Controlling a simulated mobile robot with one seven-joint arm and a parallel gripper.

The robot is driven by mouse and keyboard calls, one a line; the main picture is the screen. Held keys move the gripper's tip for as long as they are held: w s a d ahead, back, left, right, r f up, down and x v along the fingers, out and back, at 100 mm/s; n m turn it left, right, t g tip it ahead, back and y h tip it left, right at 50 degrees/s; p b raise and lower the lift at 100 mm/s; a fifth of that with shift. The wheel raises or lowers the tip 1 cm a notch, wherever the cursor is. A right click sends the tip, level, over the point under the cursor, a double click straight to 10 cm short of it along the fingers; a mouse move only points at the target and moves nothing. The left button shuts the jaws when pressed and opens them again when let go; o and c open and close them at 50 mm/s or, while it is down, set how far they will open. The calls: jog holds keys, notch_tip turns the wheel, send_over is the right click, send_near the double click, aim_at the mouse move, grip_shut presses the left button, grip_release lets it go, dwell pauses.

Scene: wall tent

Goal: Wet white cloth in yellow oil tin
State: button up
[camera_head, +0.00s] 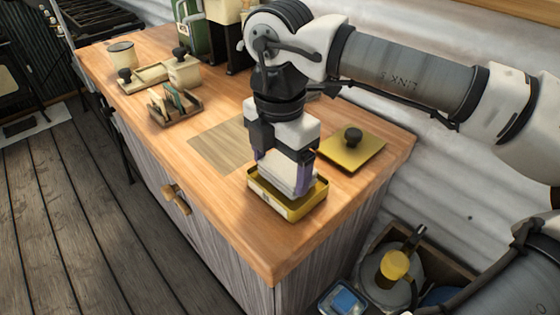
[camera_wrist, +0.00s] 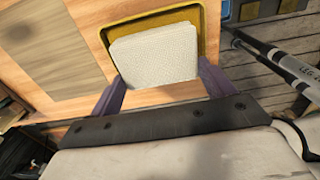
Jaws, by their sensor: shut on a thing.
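The yellow oil tin (camera_head: 288,209) is a shallow open tray near the front right corner of the wooden counter. Its yellow rim also shows in the wrist view (camera_wrist: 207,30). My gripper (camera_head: 285,182) points down over the tin, its purple fingers shut on the white cloth (camera_wrist: 155,55). The cloth looks like a thick folded pad with a textured face. In the head view the cloth (camera_head: 286,175) sits low between the fingers, within the tin's outline. I cannot tell whether its lower edge touches the tin's floor, and any liquid is hidden.
A yellow lid (camera_head: 351,148) with a black knob lies right of the tin. A small wooden rack (camera_head: 174,106), a knobbed box (camera_head: 185,72) and a cup (camera_head: 122,54) stand at the back left. A crate (camera_head: 430,250) is on the floor. The counter's left front is clear.

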aim_at(279, 170)
jog(key=shift+f+b, duration=0.45)
jog(key=shift+b, duration=0.15)
dwell(1.6)
jog(key=shift+r+p, duration=2.2)
jog(key=shift+r, duration=1.4)
jog(key=shift+f, duration=0.1)
